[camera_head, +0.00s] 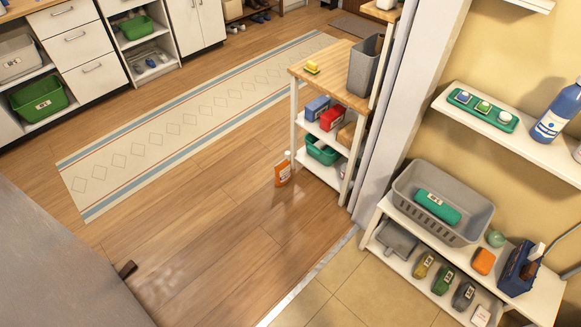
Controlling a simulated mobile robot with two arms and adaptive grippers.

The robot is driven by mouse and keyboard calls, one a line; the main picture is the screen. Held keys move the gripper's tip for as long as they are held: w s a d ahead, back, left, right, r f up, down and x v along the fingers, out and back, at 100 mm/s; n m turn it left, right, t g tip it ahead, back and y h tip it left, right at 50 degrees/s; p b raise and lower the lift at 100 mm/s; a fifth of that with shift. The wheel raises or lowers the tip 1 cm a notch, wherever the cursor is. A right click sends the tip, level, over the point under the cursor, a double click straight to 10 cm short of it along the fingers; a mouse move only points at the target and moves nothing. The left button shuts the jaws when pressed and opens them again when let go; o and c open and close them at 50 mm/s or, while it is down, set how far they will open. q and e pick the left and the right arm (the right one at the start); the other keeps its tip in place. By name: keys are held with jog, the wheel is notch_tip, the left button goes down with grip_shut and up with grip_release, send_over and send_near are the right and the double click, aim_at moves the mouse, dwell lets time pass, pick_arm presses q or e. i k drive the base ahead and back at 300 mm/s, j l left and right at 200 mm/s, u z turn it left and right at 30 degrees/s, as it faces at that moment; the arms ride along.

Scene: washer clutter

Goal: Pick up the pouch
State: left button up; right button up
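A teal, rounded packet (437,206) with a white label lies in a grey slatted basket (470,238) on the right-hand shelf unit. It looks like a pouch, but I cannot tell for sure. Small labelled items, yellow (424,265), green (443,280) and dark grey (463,294), lie on the shelf below; their exact kind is unclear. Neither of my grippers is in view.
An orange bottle (283,172) stands on the wood floor beside a wooden-topped shelf cart (335,72). A blue bottle (557,112) and a green tray (457,99) are on the wall shelf. A grey panel (60,265) fills the lower left. The patterned rug (190,125) is clear.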

aim_at(282, 169)
jog(key=i+j+z, duration=0.1)
jog(key=i+z, duration=0.15)
jog(key=i, duration=0.35)
jog(key=i+j+z, duration=0.2)
jog(key=i, duration=0.4)
